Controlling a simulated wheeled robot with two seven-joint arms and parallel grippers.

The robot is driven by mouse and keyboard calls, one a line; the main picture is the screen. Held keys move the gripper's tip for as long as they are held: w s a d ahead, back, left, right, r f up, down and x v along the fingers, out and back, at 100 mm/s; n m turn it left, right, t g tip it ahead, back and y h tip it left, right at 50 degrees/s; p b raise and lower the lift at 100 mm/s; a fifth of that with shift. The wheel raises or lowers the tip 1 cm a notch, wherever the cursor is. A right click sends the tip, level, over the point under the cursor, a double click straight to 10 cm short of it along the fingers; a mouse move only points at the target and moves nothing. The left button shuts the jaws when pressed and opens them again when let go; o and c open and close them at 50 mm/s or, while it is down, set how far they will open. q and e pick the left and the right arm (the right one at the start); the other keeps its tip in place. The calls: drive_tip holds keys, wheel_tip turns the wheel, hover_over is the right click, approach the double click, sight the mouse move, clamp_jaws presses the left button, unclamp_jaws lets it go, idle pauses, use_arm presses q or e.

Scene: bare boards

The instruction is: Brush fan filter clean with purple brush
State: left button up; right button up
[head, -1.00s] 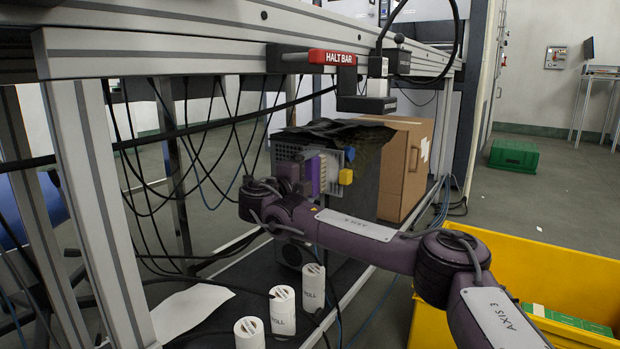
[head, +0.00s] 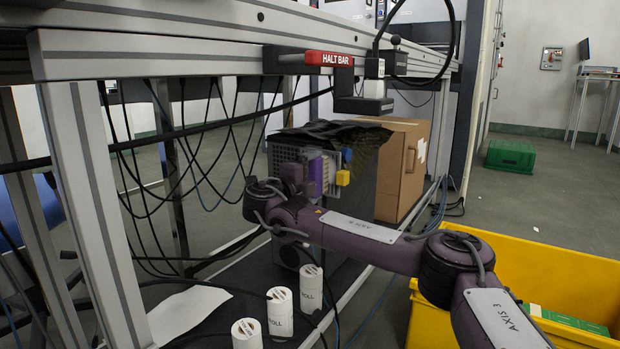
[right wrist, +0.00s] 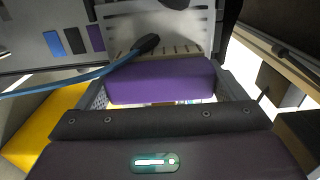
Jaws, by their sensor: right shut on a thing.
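My right gripper (head: 306,177) is shut on the purple brush (head: 316,174), in front of a dark grey computer-like case under the bench. In the right wrist view the purple brush (right wrist: 160,80) lies across the jaws, close below a pale slotted panel (right wrist: 160,28). Whether the brush touches that panel cannot be told. No fan filter can be made out for certain; the gripper and brush cover part of the case front. My left gripper is out of view.
A blue cable with a black plug (right wrist: 147,43) crosses close to the brush. A cardboard box (head: 402,165) stands behind the case. Loose cables hang under the bench (head: 200,55). Several white rolls (head: 279,312) stand in front. A yellow bin (head: 545,262) is at right.

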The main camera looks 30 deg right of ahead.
drive_tip(key=shift+s+d, duration=0.3)
drive_tip(key=shift+s, duration=0.35)
drive_tip(key=shift+s+d, duration=0.3)
drive_tip(key=shift+s, duration=0.3)
drive_tip(key=shift+w+a, duration=0.4)
drive_tip(key=shift+w, duration=0.5)
drive_tip(key=shift+w+a, duration=0.4)
drive_tip(key=shift+w, duration=0.45)
drive_tip(key=shift+w, duration=0.1)
drive_tip(key=shift+w+a, duration=0.35)
drive_tip(key=shift+w, duration=0.45)
drive_tip(key=shift+w+a, duration=0.4)
drive_tip(key=shift+w, duration=0.4)
drive_tip(key=shift+s, duration=0.1)
drive_tip(key=shift+s+d, duration=0.45)
drive_tip(key=shift+s, duration=0.4)
drive_tip(key=shift+s+d, duration=0.4)
drive_tip(key=shift+s, duration=0.4)
drive_tip(key=shift+s, duration=0.1)
